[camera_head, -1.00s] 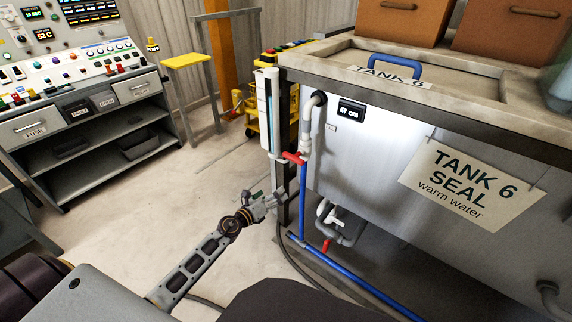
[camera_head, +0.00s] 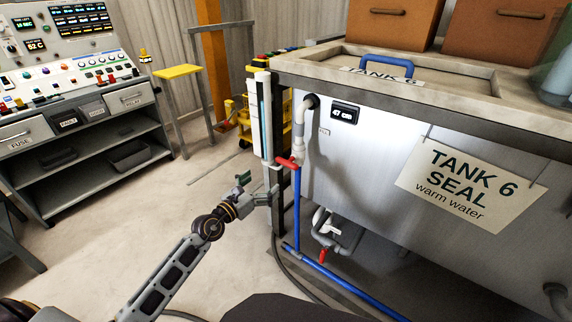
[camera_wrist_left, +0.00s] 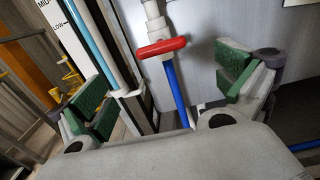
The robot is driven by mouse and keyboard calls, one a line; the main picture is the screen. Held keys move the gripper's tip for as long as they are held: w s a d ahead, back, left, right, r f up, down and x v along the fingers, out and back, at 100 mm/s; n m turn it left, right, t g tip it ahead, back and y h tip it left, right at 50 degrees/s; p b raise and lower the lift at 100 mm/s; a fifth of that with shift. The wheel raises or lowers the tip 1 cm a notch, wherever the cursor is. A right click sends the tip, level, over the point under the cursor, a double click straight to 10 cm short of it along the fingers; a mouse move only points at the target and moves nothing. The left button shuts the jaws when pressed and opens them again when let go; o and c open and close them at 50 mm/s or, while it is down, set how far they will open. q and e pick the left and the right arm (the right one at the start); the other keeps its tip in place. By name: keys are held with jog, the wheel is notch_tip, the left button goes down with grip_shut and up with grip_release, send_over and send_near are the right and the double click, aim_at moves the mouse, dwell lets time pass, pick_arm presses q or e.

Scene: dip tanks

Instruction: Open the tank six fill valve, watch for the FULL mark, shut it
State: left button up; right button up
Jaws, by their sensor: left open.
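The tank six fill valve has a red handle (camera_head: 289,161) on the pipe at the tank's left corner, above a blue pipe (camera_head: 297,205). In the left wrist view the handle (camera_wrist_left: 160,47) lies nearly crosswise to the pipe, ahead of the fingertips. My left gripper (camera_head: 261,187) is open and empty, just below and left of the handle. Its green-padded fingers stand wide apart in the left wrist view (camera_wrist_left: 165,88). A tall white level gauge (camera_head: 263,118) stands left of the valve. MID and LOW marks show in the wrist view; no FULL mark is readable. My right gripper is out of view.
A control console (camera_head: 75,75) and yellow stool (camera_head: 178,71) stand left. Floor between is clear.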

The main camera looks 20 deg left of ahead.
pick_arm(q)
jog(key=shift+w, duration=0.15)
send_near(285, 165)
jog(key=shift+x, duration=1.65)
jog(key=shift+b+x, duration=0.7)
jog(key=shift+x, duration=0.25)
jog(key=shift+w+d+r, duration=0.15)
jog(key=shift+w, duration=0.4)
jog(key=shift+b+x, duration=0.4)
jog(key=shift+x, duration=0.6)
jog(key=shift+b+x, duration=0.35)
jog(key=shift+x, duration=0.95)
jog(key=shift+w, duration=0.1)
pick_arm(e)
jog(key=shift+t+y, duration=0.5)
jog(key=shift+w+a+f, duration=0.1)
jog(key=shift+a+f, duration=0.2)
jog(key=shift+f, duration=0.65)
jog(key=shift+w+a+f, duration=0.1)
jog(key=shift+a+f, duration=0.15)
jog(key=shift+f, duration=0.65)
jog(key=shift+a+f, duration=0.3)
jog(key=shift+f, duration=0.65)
